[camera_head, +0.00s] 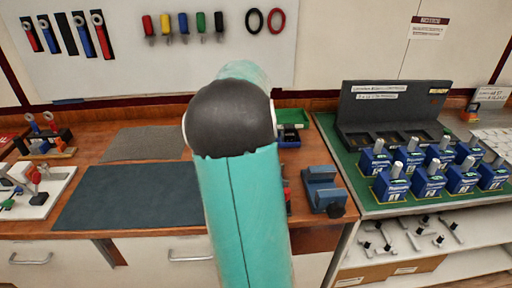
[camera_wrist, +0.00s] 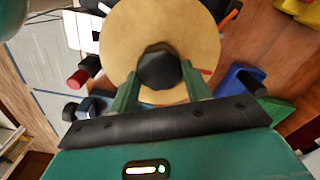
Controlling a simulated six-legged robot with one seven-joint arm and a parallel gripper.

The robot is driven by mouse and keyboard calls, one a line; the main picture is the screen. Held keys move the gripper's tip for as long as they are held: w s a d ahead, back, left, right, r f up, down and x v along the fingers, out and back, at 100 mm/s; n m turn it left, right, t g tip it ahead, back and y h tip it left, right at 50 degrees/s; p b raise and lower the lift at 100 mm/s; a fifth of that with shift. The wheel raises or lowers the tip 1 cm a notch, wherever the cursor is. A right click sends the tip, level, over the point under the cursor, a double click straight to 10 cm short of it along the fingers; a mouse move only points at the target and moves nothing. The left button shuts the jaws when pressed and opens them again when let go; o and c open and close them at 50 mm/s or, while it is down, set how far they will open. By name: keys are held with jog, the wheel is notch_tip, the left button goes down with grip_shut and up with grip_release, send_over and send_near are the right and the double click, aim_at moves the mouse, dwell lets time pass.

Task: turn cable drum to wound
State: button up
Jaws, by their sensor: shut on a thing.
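The cable drum shows in the wrist view as a round tan disc (camera_wrist: 190,30) with a dark faceted knob (camera_wrist: 157,66) at its centre. My gripper (camera_wrist: 160,78) has its two green fingers on either side of the knob and is shut on it. The lower part of the disc is partly hidden by the fingers and the knob. Any wound or unwound mark on the drum cannot be made out. In the head view my arm hides the drum and my gripper.
A blue vise (camera_head: 322,190) stands on the wooden bench right of my arm. A dark mat (camera_head: 130,195) lies left. Several blue breakers (camera_head: 391,185) stand on a green bench at right. Red (camera_wrist: 77,80) and blue (camera_wrist: 238,79) things lie near the drum in the wrist view.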

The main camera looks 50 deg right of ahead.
jog(key=shift+r, duration=0.1)
dwell(0.3)
jog(key=o, duration=1.4)
notch_tip(320, 180, up, 14)
jog(key=shift+f, duration=0.15)
